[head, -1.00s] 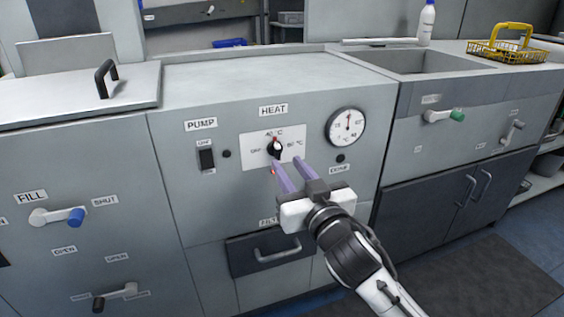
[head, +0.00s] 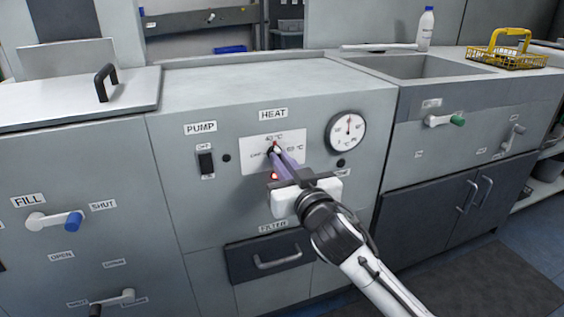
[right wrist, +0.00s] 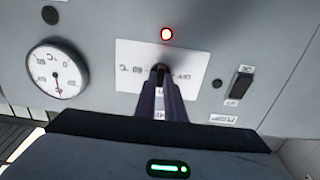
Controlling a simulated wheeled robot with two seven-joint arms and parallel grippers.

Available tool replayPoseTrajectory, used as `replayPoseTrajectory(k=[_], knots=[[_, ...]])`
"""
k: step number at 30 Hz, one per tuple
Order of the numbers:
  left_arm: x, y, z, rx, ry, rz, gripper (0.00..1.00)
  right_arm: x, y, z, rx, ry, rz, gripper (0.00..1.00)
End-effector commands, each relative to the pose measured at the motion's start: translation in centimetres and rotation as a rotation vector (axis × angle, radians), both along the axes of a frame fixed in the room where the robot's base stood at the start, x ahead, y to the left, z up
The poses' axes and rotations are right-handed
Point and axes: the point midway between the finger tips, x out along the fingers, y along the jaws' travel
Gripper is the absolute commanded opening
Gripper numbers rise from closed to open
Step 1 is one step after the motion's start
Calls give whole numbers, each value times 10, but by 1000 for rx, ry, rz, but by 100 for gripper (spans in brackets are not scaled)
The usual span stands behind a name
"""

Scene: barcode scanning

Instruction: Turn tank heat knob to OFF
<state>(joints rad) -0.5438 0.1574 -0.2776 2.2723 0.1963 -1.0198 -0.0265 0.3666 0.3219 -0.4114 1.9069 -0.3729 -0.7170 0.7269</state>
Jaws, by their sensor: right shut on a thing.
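The heat knob (head: 274,149) is a small black dial with a light pointer on a white plate (head: 252,143) under the HEAT label. In the head view its pointer looks turned up toward the 40 °C mark; OFF is printed to its left. My right gripper (head: 277,156) has its purple fingers closed together on the knob, hiding most of it. In the right wrist view the fingers (right wrist: 162,80) reach the knob (right wrist: 158,70) at the plate's middle. A red lamp (right wrist: 166,34) is lit near the plate; it also shows in the head view (head: 274,176). My left gripper is not in view.
A PUMP switch (head: 206,162) is left of the plate and a round temperature gauge (head: 346,131) is right of it. A FILTER drawer (head: 270,257) is below. A blue-handled valve (head: 72,221) is at left, a sink (head: 415,66) at right.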

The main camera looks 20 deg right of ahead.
Motion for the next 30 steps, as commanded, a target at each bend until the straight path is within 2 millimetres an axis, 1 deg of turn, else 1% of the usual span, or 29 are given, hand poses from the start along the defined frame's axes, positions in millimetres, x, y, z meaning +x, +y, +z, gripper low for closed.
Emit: replayPoseTrajectory(k=[5,8,11,17,30], knots=[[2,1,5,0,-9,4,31,0,0,1,-20,0,0,0],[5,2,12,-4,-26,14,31,0,0,1,-50,0,0,0],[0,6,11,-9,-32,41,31,0,0,2,-100,0,-1,0],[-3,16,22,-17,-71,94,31,0,1,3,-252,-5,0,0],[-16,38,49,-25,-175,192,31,0,2,2,-669,-20,1,0]])
